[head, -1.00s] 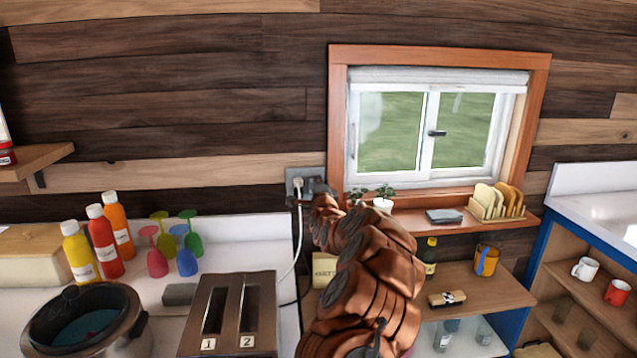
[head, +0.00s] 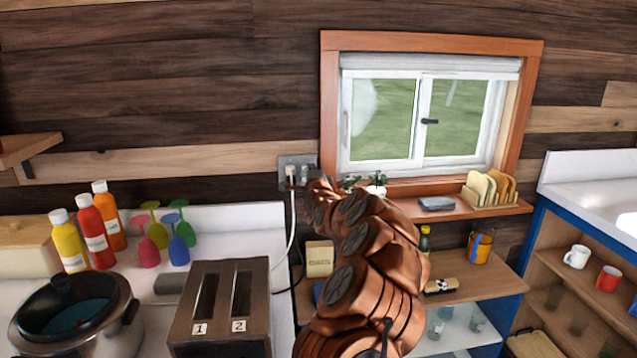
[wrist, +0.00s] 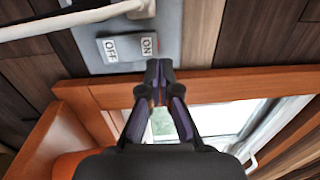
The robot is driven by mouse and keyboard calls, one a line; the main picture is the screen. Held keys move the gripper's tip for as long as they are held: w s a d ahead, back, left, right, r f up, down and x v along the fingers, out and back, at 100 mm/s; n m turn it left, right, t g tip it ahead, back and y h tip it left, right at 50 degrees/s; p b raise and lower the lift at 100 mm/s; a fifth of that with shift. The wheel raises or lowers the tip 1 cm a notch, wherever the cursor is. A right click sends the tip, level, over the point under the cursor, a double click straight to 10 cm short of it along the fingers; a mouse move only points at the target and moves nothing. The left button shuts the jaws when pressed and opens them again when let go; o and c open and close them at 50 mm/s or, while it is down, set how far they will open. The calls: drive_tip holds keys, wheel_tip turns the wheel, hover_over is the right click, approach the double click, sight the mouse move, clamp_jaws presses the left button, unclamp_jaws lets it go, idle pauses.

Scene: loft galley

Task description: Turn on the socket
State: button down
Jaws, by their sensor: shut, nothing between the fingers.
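The socket (head: 284,172) is a grey plate on the wood wall, left of the window, in the head view. A white plug and cable go into its left part.
The window frame (head: 327,110) and the shelf (head: 500,208) with small plants lie close right of the socket. A white cable (head: 291,235) hangs below it. A toaster (head: 205,345), bottles and coloured goblets stand on the counter at left.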

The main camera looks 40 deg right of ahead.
drive_tip(key=r+b+v, duration=0.2)
drive_tip(key=b+v, duration=0.1)
drive_tip(key=v, duration=0.9)
drive_tip(key=shift+w, duration=0.1)
idle(0.5)
